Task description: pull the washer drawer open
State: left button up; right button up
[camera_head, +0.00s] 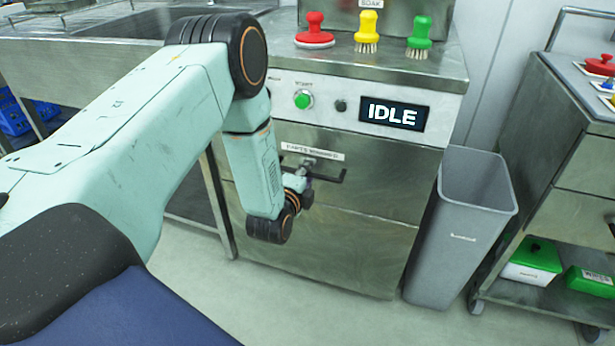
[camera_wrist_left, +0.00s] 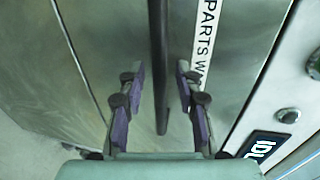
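The washer drawer (camera_head: 385,165) is the metal front below the control panel, and it looks shut. Its dark bar handle (camera_head: 328,177) sits under a white label. In the left wrist view the handle (camera_wrist_left: 157,45) runs down the picture beside the label reading "PARTS WA". My left gripper (camera_head: 302,180) is at the handle, partly hidden by my own wrist. In the wrist view its two purple-padded fingers (camera_wrist_left: 160,78) are apart, one on each side of the bar, with gaps showing. My right gripper is in neither view.
The washer panel has a green button (camera_head: 302,99) and a display (camera_head: 394,116) reading IDLE. Red, yellow and green brushes stand on top. A grey bin (camera_head: 462,225) stands close at the right, beside a metal cart (camera_head: 570,160). Floor in front of the washer is clear.

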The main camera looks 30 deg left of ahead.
pick_arm(q)
grip_shut()
dwell(0.3)
dwell(0.7)
